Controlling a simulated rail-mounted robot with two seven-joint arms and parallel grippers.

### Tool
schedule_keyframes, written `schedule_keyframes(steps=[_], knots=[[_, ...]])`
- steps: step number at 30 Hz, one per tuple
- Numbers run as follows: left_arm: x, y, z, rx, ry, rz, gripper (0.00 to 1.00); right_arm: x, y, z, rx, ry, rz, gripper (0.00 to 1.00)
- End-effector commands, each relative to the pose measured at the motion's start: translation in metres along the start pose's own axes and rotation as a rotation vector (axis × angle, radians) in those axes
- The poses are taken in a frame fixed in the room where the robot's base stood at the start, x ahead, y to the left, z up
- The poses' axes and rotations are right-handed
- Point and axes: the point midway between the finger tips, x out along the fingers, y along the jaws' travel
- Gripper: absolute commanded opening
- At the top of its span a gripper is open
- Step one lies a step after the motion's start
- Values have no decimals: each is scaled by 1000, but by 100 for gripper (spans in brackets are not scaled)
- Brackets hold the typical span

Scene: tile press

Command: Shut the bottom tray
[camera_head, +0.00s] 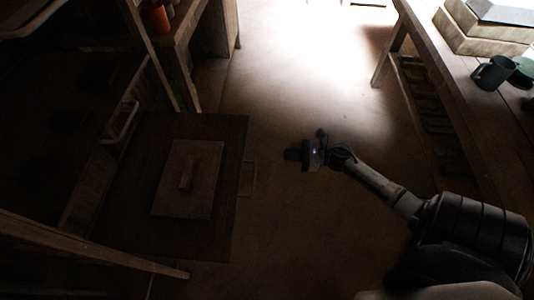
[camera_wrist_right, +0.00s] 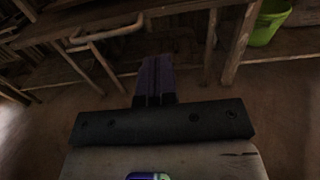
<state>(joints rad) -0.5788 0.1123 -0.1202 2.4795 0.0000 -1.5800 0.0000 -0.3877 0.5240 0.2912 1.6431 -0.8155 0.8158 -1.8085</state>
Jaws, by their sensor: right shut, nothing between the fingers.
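The bottom tray (camera_head: 120,225) is a dark, wide wooden board that stands pulled out of the dark frame at the left in the head view. A square wooden plate with a raised grip (camera_head: 205,190) lies on it. A thin loop handle (camera_head: 248,178) sticks out from the tray's right edge. My right gripper (camera_head: 290,155) is to the right of this handle and apart from it. Its fingers also show in the right wrist view (camera_wrist_right: 154,78), shut together with nothing between them. My left gripper is not in view.
A wooden post frame (camera_head: 150,50) stands around the tray's left side. A light handle (camera_head: 121,122) shows behind the tray. A workbench (camera_head: 440,50) with dark mugs (camera_head: 492,73) runs along the right. A green bucket (camera_wrist_right: 268,22) shows in the wrist view. The floor between is clear.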

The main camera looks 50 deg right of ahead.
Motion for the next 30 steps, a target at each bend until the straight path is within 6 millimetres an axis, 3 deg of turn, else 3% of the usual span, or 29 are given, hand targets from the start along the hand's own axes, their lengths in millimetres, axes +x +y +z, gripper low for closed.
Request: schedule_keyframes(steps=[12,18,30], knots=[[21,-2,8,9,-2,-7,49,77,0,0,0,-4,0,0],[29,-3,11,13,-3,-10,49,106,0,0,1,-4,-1,0],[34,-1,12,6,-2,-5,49,129,0,1,3,-2,-2,0]])
